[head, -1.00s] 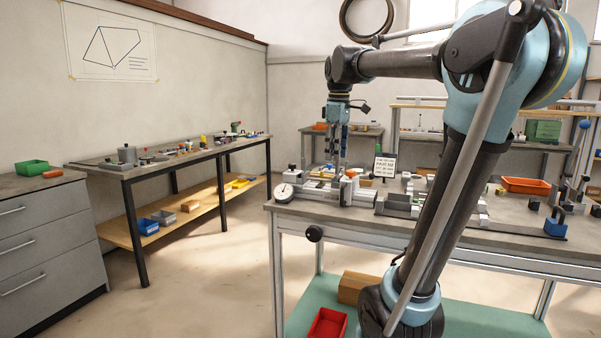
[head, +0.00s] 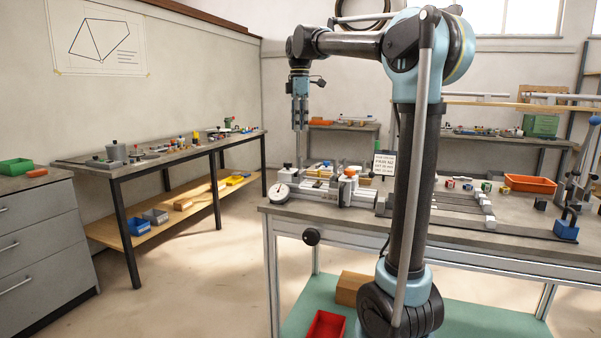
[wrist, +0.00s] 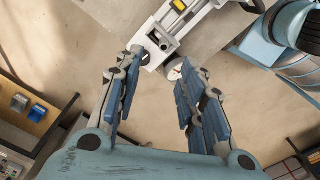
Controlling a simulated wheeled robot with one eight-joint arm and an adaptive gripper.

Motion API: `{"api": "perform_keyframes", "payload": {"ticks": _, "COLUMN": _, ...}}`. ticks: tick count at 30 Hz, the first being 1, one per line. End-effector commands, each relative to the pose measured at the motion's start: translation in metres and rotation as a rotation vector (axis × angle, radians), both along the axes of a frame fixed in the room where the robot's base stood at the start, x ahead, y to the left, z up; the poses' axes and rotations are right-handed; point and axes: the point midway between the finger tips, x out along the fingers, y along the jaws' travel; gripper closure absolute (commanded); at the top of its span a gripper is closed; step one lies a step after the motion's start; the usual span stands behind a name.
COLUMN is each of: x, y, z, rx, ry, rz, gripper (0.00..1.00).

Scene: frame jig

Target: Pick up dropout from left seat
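My gripper (head: 301,158) points down above the left end of the workbench, over the grey frame jig (head: 325,188). In the wrist view, my gripper (wrist: 156,60) has its two blue-padded fingers apart with nothing held between them. The jig's end block (wrist: 160,42), with a round hole, shows just beyond the fingertips.
A small sign (head: 384,164) stands behind the jig. An orange bin (head: 530,184) is at the right. Bare floor (head: 190,270) lies left of the bench.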

Motion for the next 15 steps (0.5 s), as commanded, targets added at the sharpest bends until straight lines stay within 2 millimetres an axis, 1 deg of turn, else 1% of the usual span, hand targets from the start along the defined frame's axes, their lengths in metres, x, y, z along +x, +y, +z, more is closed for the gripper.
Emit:
{"api": "perform_keyframes", "payload": {"ticks": 1, "x": 0.000, "y": 0.000, "z": -0.010, "rx": 0.000, "ry": 0.000, "rz": 0.001, "gripper": 0.64}}
{"api": "perform_keyframes", "payload": {"ticks": 3, "x": 0.000, "y": 0.000, "z": -0.022, "rx": 0.000, "ry": 0.000, "rz": 0.000, "gripper": 0.64}}
{"api": "perform_keyframes", "payload": {"ticks": 9, "x": -0.001, "y": 0.001, "z": -0.055, "rx": 0.000, "ry": 0.000, "rz": 0.001, "gripper": 0.64}}
{"api": "perform_keyframes", "payload": {"ticks": 12, "x": -0.001, "y": 0.001, "z": -0.066, "rx": 0.000, "ry": 0.000, "rz": 0.000, "gripper": 0.64}}
{"api": "perform_keyframes", "payload": {"ticks": 15, "x": -0.001, "y": 0.001, "z": -0.072, "rx": 0.000, "ry": 0.000, "rz": 0.000, "gripper": 0.64}}
